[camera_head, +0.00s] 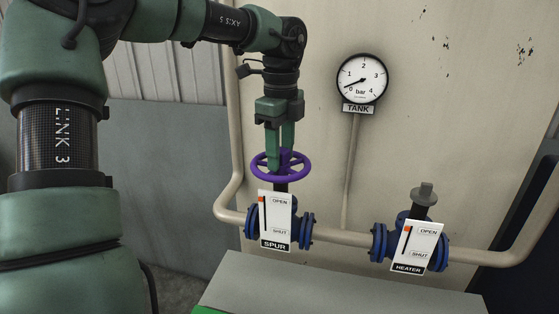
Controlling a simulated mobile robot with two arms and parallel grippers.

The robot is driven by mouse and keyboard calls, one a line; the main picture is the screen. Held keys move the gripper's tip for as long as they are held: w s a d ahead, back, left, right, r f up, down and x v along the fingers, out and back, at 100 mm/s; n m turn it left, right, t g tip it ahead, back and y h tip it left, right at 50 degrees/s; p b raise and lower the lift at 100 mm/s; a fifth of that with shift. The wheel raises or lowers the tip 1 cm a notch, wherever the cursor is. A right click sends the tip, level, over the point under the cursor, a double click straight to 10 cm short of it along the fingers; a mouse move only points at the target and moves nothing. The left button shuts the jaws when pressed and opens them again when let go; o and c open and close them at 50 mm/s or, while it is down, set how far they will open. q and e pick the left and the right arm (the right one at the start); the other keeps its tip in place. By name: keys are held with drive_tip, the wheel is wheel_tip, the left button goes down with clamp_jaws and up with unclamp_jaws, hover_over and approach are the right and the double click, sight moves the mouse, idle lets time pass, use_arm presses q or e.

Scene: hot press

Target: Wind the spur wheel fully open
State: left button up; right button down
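The spur wheel (304,166) is a purple handwheel lying about level on top of the spur valve (305,230), a blue flanged valve. Its white plate (277,222) reads OPEN above and SHUT below, with a red marker near the top of its slot, by OPEN. My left gripper (280,162) points down from above, its green fingers reaching into the wheel. The fingers look close together, with a narrow gap, and partly hide the hub and far rim. I cannot tell whether they grip the wheel. My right gripper is out of view.
A tank gauge (361,79) on the wall reads between 0 and 1 bar. A heater valve (379,242) with a grey square stem and no wheel stands to the right, its red marker near OPEN. A beige pipe (343,237) joins both valves above a grey surface (340,290).

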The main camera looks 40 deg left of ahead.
use_arm(q)
drive_tip(key=shift+o, duration=0.7)
drive_tip(key=shift+a, duration=0.1)
wheel_tip(320, 180, up, 9)
drive_tip(key=p, duration=0.7)
